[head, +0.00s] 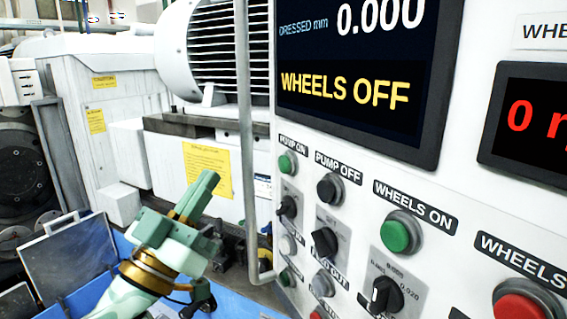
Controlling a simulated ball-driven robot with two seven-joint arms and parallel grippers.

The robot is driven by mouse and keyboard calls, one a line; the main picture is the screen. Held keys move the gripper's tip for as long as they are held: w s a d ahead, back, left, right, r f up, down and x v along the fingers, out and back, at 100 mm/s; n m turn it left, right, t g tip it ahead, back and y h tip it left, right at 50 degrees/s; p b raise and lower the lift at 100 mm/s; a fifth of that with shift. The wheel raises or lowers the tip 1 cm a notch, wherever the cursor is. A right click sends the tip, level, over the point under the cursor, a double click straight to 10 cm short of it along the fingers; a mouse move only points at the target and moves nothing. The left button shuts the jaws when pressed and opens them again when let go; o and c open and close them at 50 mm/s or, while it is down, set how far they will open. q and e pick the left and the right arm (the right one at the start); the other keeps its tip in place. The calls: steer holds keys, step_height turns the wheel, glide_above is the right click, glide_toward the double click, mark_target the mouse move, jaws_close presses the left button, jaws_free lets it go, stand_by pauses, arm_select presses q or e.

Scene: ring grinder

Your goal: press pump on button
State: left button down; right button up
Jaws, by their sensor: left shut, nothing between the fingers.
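The pump on button (287,164) is a green round button under the PUMP ON label (293,146), at the upper left of the control panel (330,275). My left gripper (206,183) is shut and empty. It is left of the panel, apart from the button and a little lower in the picture, with its fingers pointing up and to the right. My right gripper is not in view.
The black pump off button (329,189) and green wheels on button (400,233) are close by. A vertical grey bar (246,150) stands between my gripper and the panel. The display (365,85) reads WHEELS OFF. A red button (525,302) is lower right.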

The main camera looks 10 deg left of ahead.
mark_target(285, 164)
arm_select(q)
steer(key=w+d+b, duration=0.1)
steer(key=w+d, duration=0.4)
steer(key=d, duration=0.1)
steer(key=shift+w+d, duration=0.3)
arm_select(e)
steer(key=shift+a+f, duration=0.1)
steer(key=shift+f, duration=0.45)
arm_select(q)
steer(key=shift+f, duration=0.1)
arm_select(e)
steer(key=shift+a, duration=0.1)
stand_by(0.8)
arm_select(q)
steer(key=shift+w, duration=0.1)
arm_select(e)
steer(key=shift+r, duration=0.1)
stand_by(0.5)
arm_select(q)
steer(key=shift+w+d, duration=0.2)
steer(key=shift+d, duration=0.1)
